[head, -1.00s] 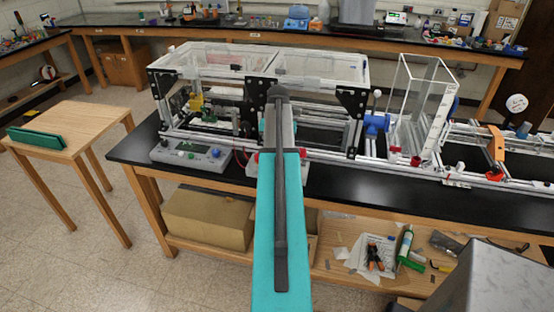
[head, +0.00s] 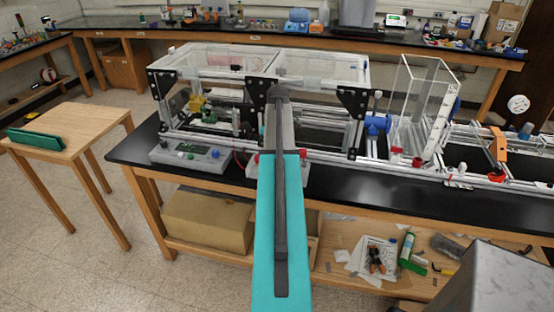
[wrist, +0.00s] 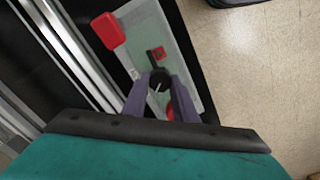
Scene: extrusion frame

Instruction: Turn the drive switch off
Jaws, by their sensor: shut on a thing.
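The pointer line lies at a slant. In the head view, my arm hides the gripper and knob. A pale box (head: 304,176) with red parts shows partly behind the arm, at the front of the extrusion frame.
A dark red button is partly hidden by the right finger. Another control box (head: 190,155) with coloured knobs stands to the left. The metal frame (head: 335,155) rises behind the arm.

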